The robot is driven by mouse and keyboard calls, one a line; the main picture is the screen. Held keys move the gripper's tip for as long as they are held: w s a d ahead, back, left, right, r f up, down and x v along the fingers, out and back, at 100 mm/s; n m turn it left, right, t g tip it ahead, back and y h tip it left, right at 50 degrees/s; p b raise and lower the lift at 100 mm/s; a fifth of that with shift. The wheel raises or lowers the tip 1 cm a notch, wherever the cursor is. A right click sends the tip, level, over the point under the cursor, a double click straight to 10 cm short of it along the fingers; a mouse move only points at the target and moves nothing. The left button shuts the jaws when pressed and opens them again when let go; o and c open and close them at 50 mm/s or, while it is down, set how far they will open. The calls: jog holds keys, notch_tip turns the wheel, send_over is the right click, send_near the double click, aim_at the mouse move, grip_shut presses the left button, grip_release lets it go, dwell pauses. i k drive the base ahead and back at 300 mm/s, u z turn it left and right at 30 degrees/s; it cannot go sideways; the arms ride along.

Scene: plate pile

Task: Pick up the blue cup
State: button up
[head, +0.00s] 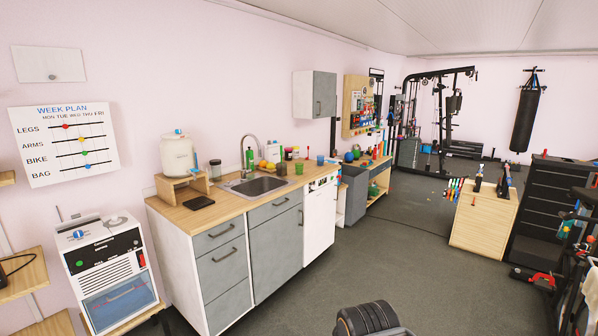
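A small blue cup (320,160) stands upright near the far right end of the wooden counter (230,203). A green cup (299,168) stands just left of it, and a dark cup (281,169) stands further left. All are small and far off in the head view. My gripper is not in view, so whether it is open or shut does not show.
A sink (255,186) is set in the counter, with a white canister (178,155) on a wooden stand to its left. The grey floor (400,265) right of the cabinets is mostly clear.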

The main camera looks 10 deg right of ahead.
aim_at(320, 158)
jog(key=z, duration=1)
jog(key=i, duration=7)
jog(key=u, duration=4.15)
